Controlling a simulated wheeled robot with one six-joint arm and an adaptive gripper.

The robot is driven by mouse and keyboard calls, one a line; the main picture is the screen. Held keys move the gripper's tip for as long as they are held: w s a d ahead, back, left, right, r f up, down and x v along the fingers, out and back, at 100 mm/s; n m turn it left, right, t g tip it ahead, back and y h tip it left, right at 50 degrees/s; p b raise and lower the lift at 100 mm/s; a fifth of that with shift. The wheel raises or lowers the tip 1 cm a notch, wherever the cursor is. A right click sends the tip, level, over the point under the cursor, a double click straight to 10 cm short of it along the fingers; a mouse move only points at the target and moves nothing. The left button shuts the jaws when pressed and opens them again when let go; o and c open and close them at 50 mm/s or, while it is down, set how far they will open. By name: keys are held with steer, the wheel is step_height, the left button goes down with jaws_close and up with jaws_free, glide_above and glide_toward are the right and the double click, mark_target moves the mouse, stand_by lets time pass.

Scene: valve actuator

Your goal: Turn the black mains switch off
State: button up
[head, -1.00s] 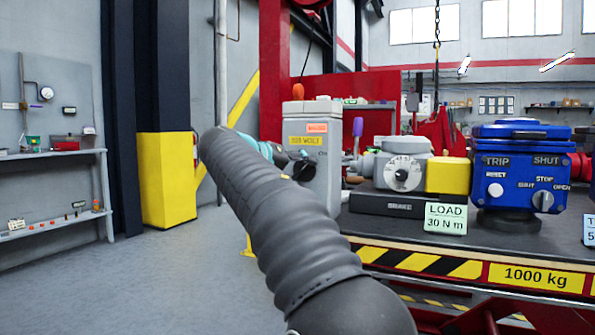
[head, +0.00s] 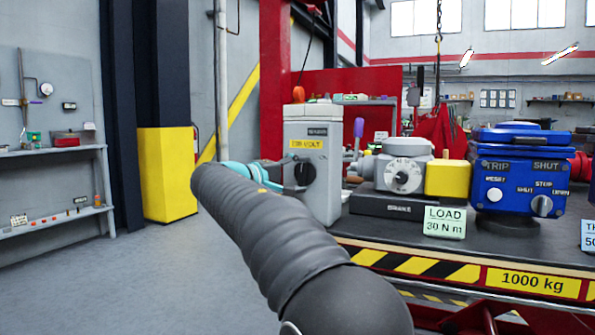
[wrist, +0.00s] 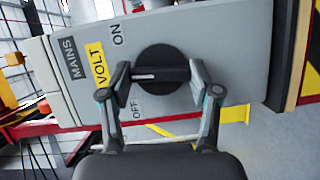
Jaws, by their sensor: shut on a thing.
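The black mains switch (wrist: 160,74) is a round knob with a raised bar on the front of a grey box (head: 322,197). Its bar lies crosswise in the wrist view, about midway between the ON and OFF labels. The switch also shows in the head view (head: 304,174), partly covered by my gripper. My gripper (wrist: 160,80) has one finger at each end of the bar and is shut on it. The box carries a MAINS label and a yellow VOLT label.
A blue actuator (head: 520,180), a grey unit with a dial (head: 403,176) and a yellow block (head: 447,178) stand right of the box on a dark bench (head: 370,226). A LOAD 30 N m card (head: 445,222) stands in front. Floor to the left is clear.

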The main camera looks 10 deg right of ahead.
steer(key=n+t+h, duration=0.1)
steer(key=n, duration=0.3)
steer(key=shift+f+p, duration=0.1)
steer(key=shift+p, duration=0.2)
steer(key=shift+f+n+t+h, duration=0.1)
steer(key=shift+n+t+h, duration=0.35)
steer(key=shift+n, duration=1.05)
steer(key=shift+n+t+h, duration=0.1)
steer(key=shift+n+t, duration=0.65)
steer(key=shift+n, duration=0.75)
steer(key=o, duration=1.1)
steer(key=shift+o, duration=0.2)
steer(key=v, duration=1.2)
